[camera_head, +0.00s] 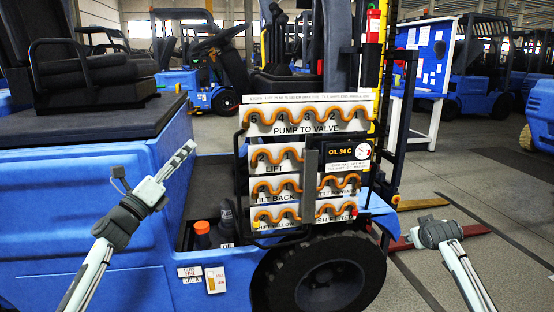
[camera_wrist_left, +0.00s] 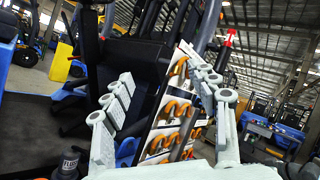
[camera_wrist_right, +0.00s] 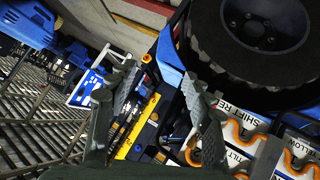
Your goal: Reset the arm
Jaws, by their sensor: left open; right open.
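My left arm comes in from the left in the head view, and its gripper (camera_head: 186,150) is in the air in front of the blue forklift body, left of the hose panel. In the left wrist view the left gripper (camera_wrist_left: 165,85) has its fingers wide apart with nothing between them. My right gripper (camera_head: 425,232) is low at the right, right of the forklift's wheel, and its fingers are hard to make out there. In the right wrist view its fingers (camera_wrist_right: 165,95) are apart and empty. Neither gripper touches anything that I can see.
The blue forklift (camera_head: 90,200) carries a hose panel (camera_head: 308,128) with orange hoses and labels. A black tyre (camera_head: 330,280) is at the bottom. A white-framed board (camera_head: 425,55) stands behind. Grey floor (camera_head: 470,190) is open at the right.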

